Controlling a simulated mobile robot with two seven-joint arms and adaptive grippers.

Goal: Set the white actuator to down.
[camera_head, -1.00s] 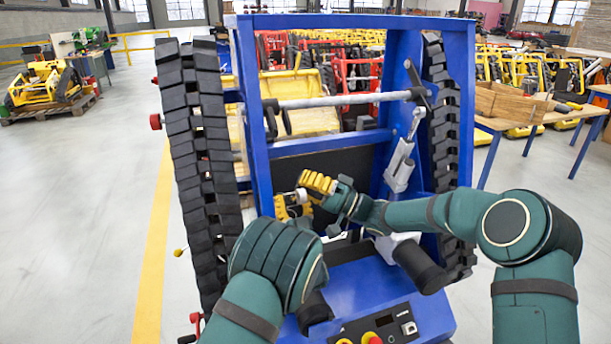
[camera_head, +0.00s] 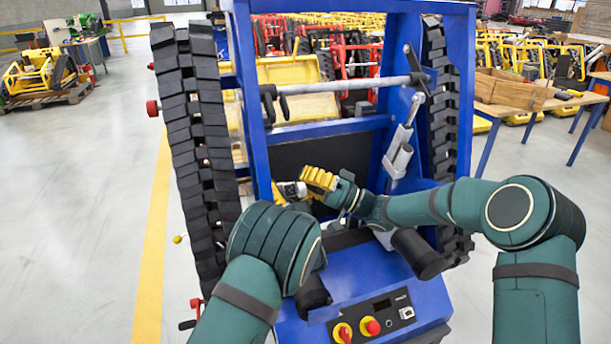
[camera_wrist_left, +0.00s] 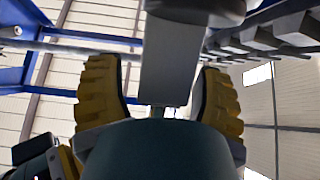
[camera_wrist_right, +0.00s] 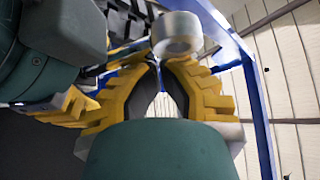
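A pale grey-white actuator (camera_head: 398,158) with a silver rod stands tilted inside the right side of the blue carrier. A second whitish cylinder end (camera_head: 291,190) shows at my right gripper (camera_head: 318,183), near the left side of the frame. In the right wrist view, my right gripper (camera_wrist_right: 163,68) has its yellow fingertips together, just below a whitish cylinder (camera_wrist_right: 177,33); contact is unclear. In the left wrist view, a grey-white bar (camera_wrist_left: 170,60) lies between the spread fingers of my left gripper (camera_wrist_left: 160,85).
The carrier's blue frame (camera_head: 258,100) stands between the left black track (camera_head: 195,150) and the right track (camera_head: 438,110). A panel with a red button (camera_head: 372,327) is in front. A table (camera_head: 520,95) with wooden boxes stands at right.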

